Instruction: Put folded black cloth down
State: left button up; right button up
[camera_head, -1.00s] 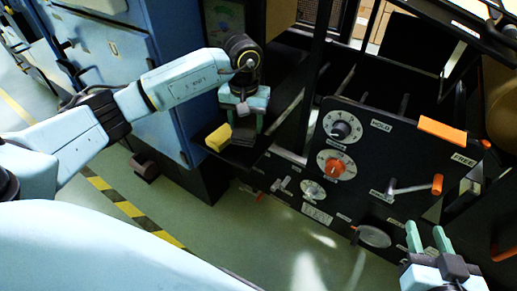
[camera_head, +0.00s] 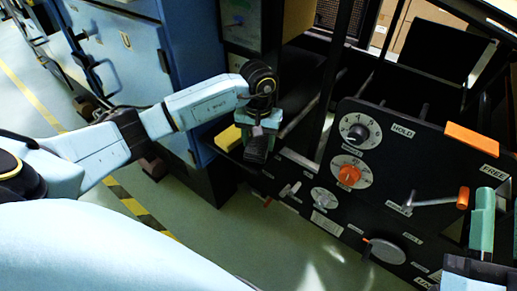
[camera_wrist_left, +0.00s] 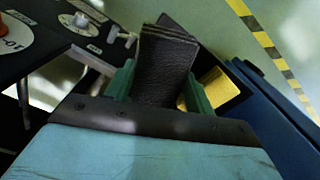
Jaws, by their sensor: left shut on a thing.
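The folded black cloth (camera_head: 256,152) is between the fingers of my left gripper (camera_head: 259,134), near the right side of a small dark shelf. In the left wrist view, the cloth (camera_wrist_left: 165,62) is a thick, textured, layered piece between the two green fingers (camera_wrist_left: 158,90). It sticks out past the fingertips. I cannot tell whether it touches the shelf. My right gripper (camera_head: 496,225) is at the lower right edge of the head view, partly cut off, with its fingers apart and nothing seen between them.
A yellow block (camera_head: 228,138) sits on the dark shelf left of the cloth; it also shows in the left wrist view (camera_wrist_left: 218,88). The black control panel (camera_head: 335,195) with knobs and levers stands to the right. The blue cabinet (camera_head: 125,60) stands behind my left arm.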

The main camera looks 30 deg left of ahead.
aim_at(259, 142)
pick_arm(q)
notch_tip(259, 142, down, 3)
jog(key=shift+r+b, duration=0.2)
jog(key=shift+b, duration=0.25)
jog(key=shift+f, duration=0.2)
pick_arm(e)
jog(key=shift+s+d+r+t+y, duration=0.15)
jog(key=shift+s+r+t+y, duration=0.15)
jog(key=shift+s+r+t, duration=0.55)
jog(key=shift+w+f, duration=0.1)
jog(key=shift+w, duration=0.1)
pick_arm(q)
jog(key=shift+f, duration=0.1)
pick_arm(e)
jog(key=shift+t, duration=0.25)
pick_arm(q)
jog(key=shift+f, duration=0.1)
jog(key=o, duration=0.9)
pick_arm(e)
jog(key=shift+s, duration=0.1)
